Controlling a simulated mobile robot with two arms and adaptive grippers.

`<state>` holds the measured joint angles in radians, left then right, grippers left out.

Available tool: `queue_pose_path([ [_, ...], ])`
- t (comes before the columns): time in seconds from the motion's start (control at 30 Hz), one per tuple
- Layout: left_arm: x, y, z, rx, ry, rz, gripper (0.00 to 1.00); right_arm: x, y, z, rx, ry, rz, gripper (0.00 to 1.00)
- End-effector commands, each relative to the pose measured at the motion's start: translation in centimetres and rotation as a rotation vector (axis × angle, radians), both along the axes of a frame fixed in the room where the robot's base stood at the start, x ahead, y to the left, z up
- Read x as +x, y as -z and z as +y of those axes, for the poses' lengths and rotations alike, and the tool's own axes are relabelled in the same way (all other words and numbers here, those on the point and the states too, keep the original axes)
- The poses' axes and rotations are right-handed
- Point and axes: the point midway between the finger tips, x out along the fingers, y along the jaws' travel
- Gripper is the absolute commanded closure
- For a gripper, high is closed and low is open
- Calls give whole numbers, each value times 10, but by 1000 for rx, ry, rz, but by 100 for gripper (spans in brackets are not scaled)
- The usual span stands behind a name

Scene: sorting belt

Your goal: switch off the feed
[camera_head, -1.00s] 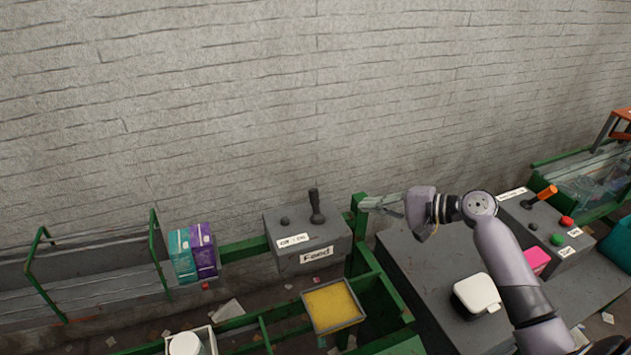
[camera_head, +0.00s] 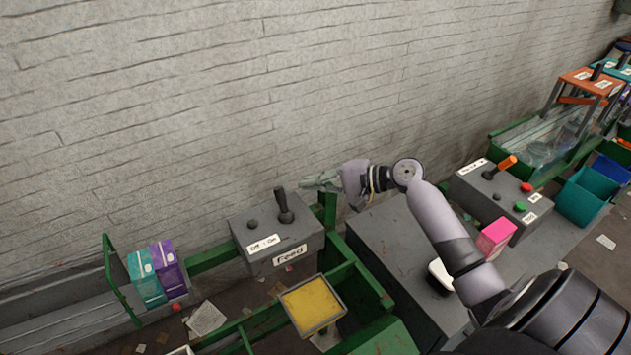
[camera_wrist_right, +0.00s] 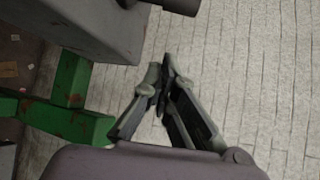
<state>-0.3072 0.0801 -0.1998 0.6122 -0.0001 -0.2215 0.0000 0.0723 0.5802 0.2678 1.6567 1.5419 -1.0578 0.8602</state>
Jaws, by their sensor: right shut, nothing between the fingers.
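The feed switch box (camera_head: 277,243) is grey, with a label reading "Off - On" and a label reading "Feed". Its black lever (camera_head: 285,207) stands on the right part of the top, on the "On" side, and a short dark stub (camera_head: 252,224) sits to its left. My right gripper (camera_head: 303,185) is shut and empty, just right of the lever's top and apart from it in the head view. In the right wrist view the shut fingertips (camera_wrist_right: 161,78) show below a dark rounded end (camera_wrist_right: 180,4), likely the lever, and the grey box (camera_wrist_right: 95,28). My left gripper is out of view.
A green frame post (camera_head: 328,211) stands right of the box. A yellow tray (camera_head: 313,305) lies in front. Teal and purple cartons (camera_head: 155,271) stand at left. A second control box (camera_head: 500,203) with an orange lever is at right. The brick wall is behind.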

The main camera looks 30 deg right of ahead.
Motion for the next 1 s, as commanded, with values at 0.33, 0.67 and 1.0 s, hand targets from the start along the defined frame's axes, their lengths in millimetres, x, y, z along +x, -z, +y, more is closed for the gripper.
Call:
queue_pose_path([
  [0.33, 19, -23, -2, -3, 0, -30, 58, 51, 19, 43, 3, -2, 0, 100],
  [0.67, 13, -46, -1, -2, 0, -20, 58, 17, 5, 50, -1, 1, 1, 100],
  [1.0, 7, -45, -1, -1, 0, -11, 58, 14, 5, 50, 0, 1, 1, 100],
])
